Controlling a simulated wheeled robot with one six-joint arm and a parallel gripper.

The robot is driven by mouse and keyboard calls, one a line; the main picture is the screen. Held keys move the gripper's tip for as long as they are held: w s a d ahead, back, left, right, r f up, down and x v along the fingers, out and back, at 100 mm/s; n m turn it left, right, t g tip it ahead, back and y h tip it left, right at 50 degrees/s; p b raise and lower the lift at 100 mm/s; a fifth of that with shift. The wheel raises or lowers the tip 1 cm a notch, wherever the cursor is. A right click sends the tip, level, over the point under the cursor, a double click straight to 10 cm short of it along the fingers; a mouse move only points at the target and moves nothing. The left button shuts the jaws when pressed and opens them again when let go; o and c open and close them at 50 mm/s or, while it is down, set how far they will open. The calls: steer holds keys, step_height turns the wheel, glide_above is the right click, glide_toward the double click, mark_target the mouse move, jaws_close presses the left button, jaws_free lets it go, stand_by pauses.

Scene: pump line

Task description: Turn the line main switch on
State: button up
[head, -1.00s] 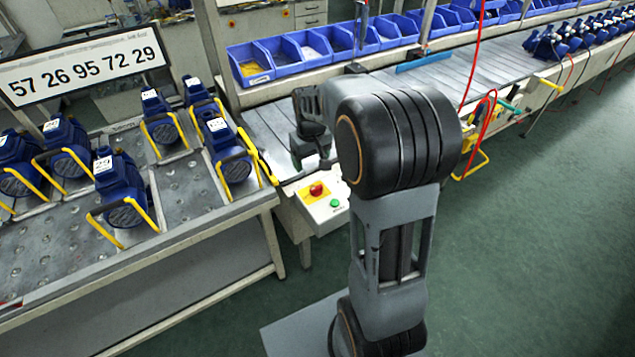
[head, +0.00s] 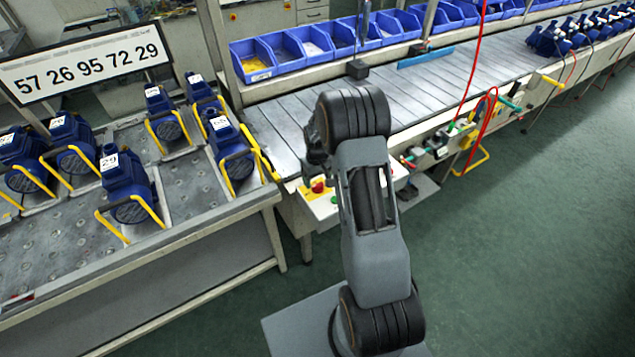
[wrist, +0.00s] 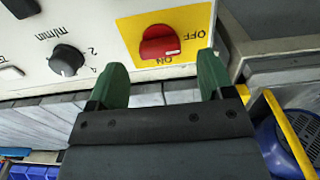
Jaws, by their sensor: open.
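The line main switch is a red rotary knob (wrist: 160,43) on a yellow plate (wrist: 193,15) with the words OFF and ON, upside down in the wrist view. Its bar lies roughly level there, with a small pale mark at its lower right. In the head view the red knob (head: 318,186) shows small on the panel beside my arm. My gripper (wrist: 161,76) is open and empty. Its two green fingers stand apart below the knob in the wrist view, not around it. In the head view my arm mostly hides the gripper.
A black dial (wrist: 66,60) sits beside the switch, and a green button (head: 334,199) is on the same panel. The slatted conveyor (head: 440,85) runs behind. Blue pumps with yellow handles (head: 128,190) stand on the left table. Red hoses (head: 478,120) hang to the right.

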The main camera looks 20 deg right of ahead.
mark_target(317, 184)
steer(key=shift+f, duration=1.6)
steer(key=c, duration=0.9)
steer(key=shift+m, duration=0.3)
steer(key=m+b, duration=0.2)
steer(key=shift+f+m, duration=0.1)
steer(key=shift+m, duration=0.3)
steer(key=m+b, duration=0.3)
steer(key=m, duration=0.2)
steer(key=shift+m, duration=0.3)
steer(key=m+b, duration=0.1)
steer(key=m, duration=0.3)
steer(key=shift+m+b, duration=0.75)
steer(key=shift+m, duration=1.65)
